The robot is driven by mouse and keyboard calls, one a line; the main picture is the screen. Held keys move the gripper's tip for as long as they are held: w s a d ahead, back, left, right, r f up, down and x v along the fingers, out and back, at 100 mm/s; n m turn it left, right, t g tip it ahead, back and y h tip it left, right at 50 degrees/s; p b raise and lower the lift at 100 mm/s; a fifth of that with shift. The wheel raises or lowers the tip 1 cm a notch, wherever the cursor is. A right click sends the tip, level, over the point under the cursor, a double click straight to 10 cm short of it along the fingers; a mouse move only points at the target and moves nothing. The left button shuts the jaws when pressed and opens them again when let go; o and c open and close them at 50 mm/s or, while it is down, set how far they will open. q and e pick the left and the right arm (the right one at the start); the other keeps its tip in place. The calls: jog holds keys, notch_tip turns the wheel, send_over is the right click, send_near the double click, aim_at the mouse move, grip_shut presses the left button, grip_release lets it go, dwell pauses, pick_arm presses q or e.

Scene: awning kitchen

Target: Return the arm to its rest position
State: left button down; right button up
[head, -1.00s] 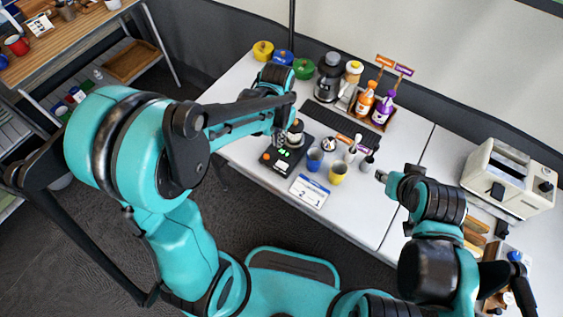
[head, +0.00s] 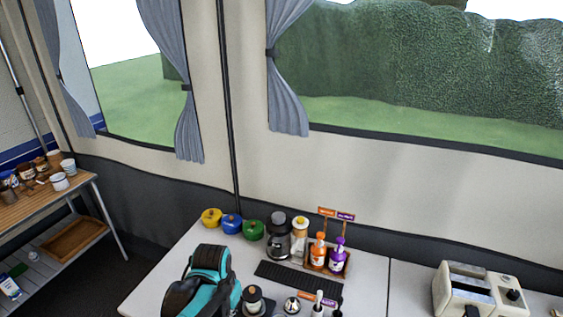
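My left arm (head: 205,285), teal and black, shows at the bottom of the head view, over the white table. Its gripper is not visible; the lower picture edge and the arm's own links cut it off. My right arm and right gripper are out of the picture.
On the white table (head: 150,294) stand yellow (head: 211,217), blue (head: 232,224) and green (head: 253,230) pots, a grinder (head: 278,238), orange (head: 318,250) and purple (head: 337,255) bottles and a toaster (head: 468,290). A wooden shelf (head: 80,183) stands at left. Curtained windows are behind.

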pick_arm(q)
jog(key=s+a+r+n+t, duration=0.3)
jog(key=s+r+t, duration=0.2)
jog(key=s, duration=0.4)
jog(key=shift+a+r+t, duration=0.3)
jog(key=shift+r+t, duration=0.1)
jog(key=shift+r, duration=0.5)
